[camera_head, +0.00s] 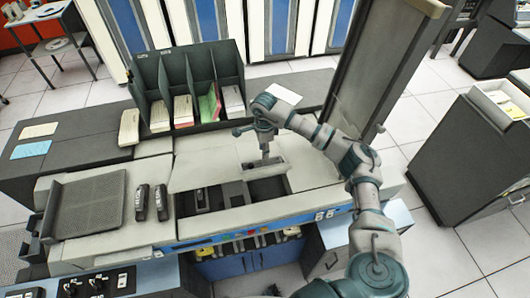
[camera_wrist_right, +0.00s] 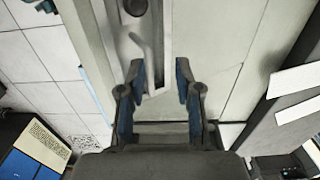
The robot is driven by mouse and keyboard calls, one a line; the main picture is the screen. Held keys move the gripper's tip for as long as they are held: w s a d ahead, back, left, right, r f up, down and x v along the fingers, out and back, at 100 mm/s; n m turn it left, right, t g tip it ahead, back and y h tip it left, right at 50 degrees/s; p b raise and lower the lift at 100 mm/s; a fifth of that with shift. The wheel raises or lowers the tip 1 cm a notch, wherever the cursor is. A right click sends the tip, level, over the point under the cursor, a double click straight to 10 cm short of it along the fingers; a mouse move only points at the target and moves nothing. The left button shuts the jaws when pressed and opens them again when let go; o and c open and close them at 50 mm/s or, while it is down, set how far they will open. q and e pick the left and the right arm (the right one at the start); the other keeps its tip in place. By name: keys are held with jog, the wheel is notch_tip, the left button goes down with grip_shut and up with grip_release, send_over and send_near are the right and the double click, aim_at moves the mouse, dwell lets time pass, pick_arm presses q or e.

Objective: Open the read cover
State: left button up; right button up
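The card machine (camera_head: 110,235) has a light flat panel (camera_head: 205,172) on its top, beside a dark opening (camera_head: 225,197) in front. I cannot tell for sure which panel is the read cover. My right gripper (camera_head: 264,153) points down over a light grey raised piece (camera_head: 265,170) at the right of that panel. In the right wrist view my right gripper (camera_wrist_right: 164,82) has its two blue-padded fingers spread, with a pale recessed strip (camera_wrist_right: 156,45) between them. Nothing is clearly gripped; contact cannot be told. My left gripper is out of view.
Dark card bins (camera_head: 195,85) stand upright behind the panel, with card stacks in them. A tall grey panel (camera_head: 368,65) stands upright to the right, close behind my right arm. Two black objects (camera_head: 151,202) lie at left. A dark cabinet (camera_head: 465,150) stands at far right.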

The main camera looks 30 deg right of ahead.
notch_tip(320, 180, up, 10)
jog(key=shift+d+f, duration=0.2)
jog(key=shift+s+f, duration=0.1)
dwell(0.4)
